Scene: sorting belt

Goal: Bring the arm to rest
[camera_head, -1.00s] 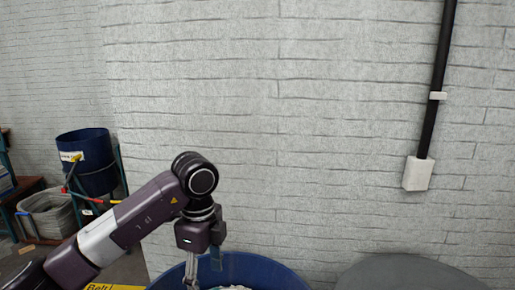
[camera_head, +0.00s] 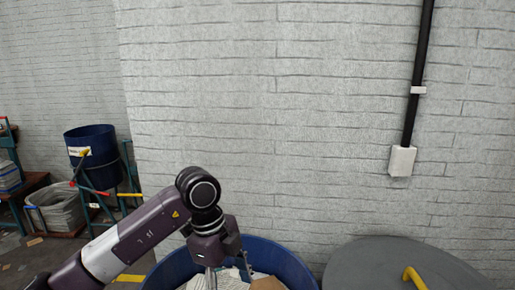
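My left arm comes in from the lower left and bends down at a round wrist joint. My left gripper (camera_head: 212,278) hangs from it, pointing down over the blue bin (camera_head: 292,262) at the bottom of the view. The fingers are partly cut by the frame's lower edge, so I cannot tell whether they are open or shut. Pale scraps and a brown piece (camera_head: 268,283) lie inside the bin. My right arm and gripper are not in view.
A grey round lid (camera_head: 375,262) with a yellow handle (camera_head: 413,277) is at the lower right. A white brick wall (camera_head: 290,110) stands behind, with a black pipe and white box (camera_head: 402,161). A blue barrel (camera_head: 92,165) and a grey tub (camera_head: 58,210) stand at left.

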